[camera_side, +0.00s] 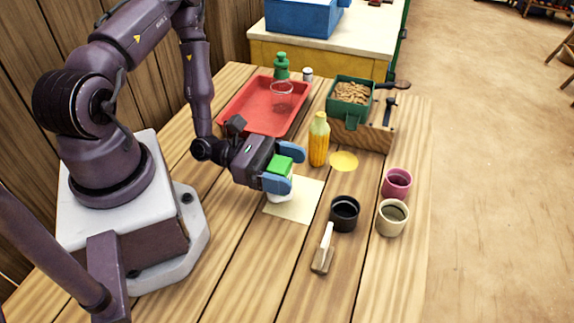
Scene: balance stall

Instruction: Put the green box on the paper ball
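The green box (279,164) is between the two blue fingertips of my gripper (284,168), which is shut on it. The white paper ball (279,197) shows just below the box and the near fingertip, on a cream square sheet (300,208) on the table. The fingertip hides part of the ball and box. I cannot tell whether the box touches the ball.
A yellow bottle (319,140) stands close behind my gripper, beside a flat yellow disc (344,161). Black (344,214), pink (396,183) and beige (391,218) cups stand to the right. A brush (323,258) lies in front. A red tray (252,120) lies behind.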

